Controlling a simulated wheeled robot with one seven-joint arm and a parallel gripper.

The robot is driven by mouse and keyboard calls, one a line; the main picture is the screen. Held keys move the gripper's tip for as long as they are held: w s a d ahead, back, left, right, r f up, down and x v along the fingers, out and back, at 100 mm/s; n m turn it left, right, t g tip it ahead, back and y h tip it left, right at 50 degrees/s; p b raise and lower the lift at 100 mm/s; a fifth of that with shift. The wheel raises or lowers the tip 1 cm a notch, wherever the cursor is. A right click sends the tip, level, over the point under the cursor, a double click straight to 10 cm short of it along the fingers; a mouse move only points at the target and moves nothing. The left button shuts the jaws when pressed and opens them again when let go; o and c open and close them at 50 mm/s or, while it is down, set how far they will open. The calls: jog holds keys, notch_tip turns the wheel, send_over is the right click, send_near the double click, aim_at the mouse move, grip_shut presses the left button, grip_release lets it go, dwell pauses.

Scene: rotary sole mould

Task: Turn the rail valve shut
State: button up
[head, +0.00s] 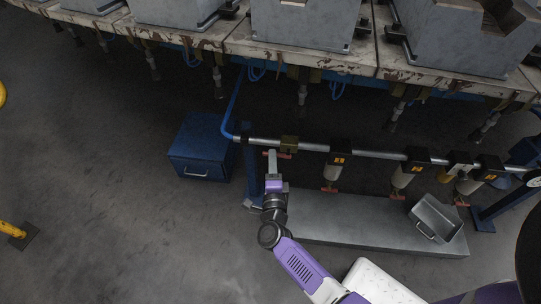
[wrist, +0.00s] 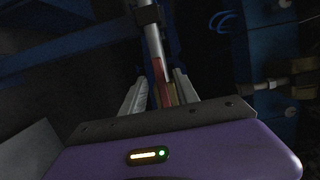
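The rail valve (head: 289,143) is a brass-coloured body on the pale horizontal pipe, left of the hanging units. A red handle (head: 284,155) shows just below it, partly covered by my gripper (head: 272,156). In the wrist view the red handle (wrist: 157,75) lies between the two fingers of my gripper (wrist: 160,76), with a yellowish part beside it. The fingers stand apart, with dark gaps visible on either side of the handle. My gripper looks open around the handle; contact is not clear.
The pipe (head: 313,146) carries several hanging units with red handles to the right. A blue box (head: 203,146) stands at left. A grey plinth (head: 345,233) lies below the pipe, with a metal bin (head: 437,218) at its right. Heavy moulds stand on the worn table behind.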

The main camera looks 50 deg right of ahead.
jog(key=shift+x, duration=1.5)
jog(key=shift+c, duration=0.5)
grip_shut()
